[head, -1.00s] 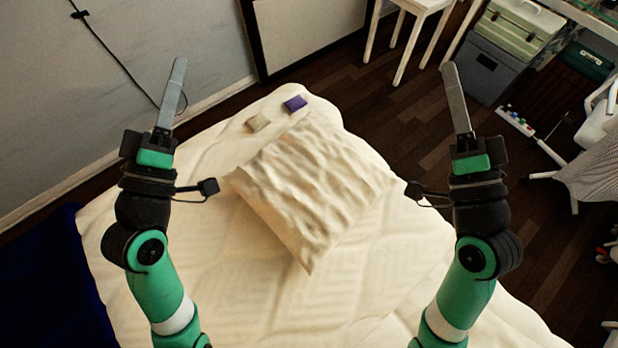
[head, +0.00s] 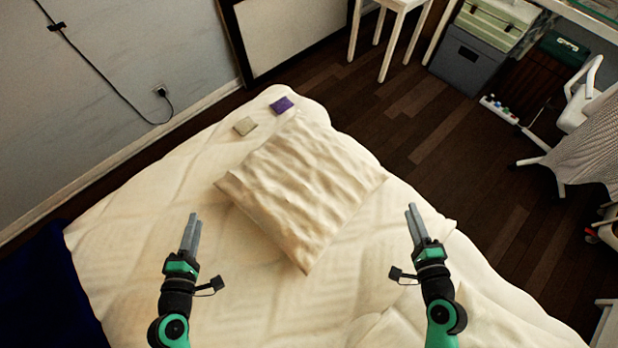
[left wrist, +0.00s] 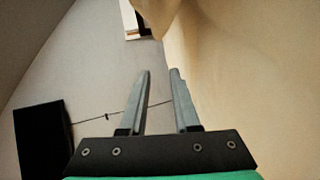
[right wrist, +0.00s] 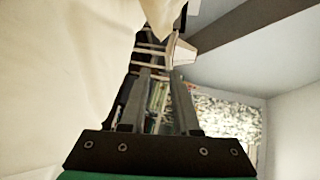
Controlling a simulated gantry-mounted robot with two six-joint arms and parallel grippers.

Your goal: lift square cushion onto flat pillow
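The square cushion (head: 305,185) is cream and wrinkled and lies turned on the bed, in the middle of the head view. A smooth pale form (head: 455,318) at the bed's lower right may be the flat pillow; it blends with the cover and I cannot tell for sure. My left gripper (head: 191,222) is open and empty, left of the cushion's near corner and apart from it. My right gripper (head: 411,212) is open and empty, right of the cushion and apart from it. The wrist views show a gap between the fingers of the left (left wrist: 161,78) and right (right wrist: 158,75) grippers.
A small beige item (head: 245,126) and a small purple item (head: 282,104) lie beyond the cushion. The cream bed (head: 125,225) has clear room at left. A dark blue cloth (head: 45,300) is at far left, and a chair (head: 585,130) stands off the right side.

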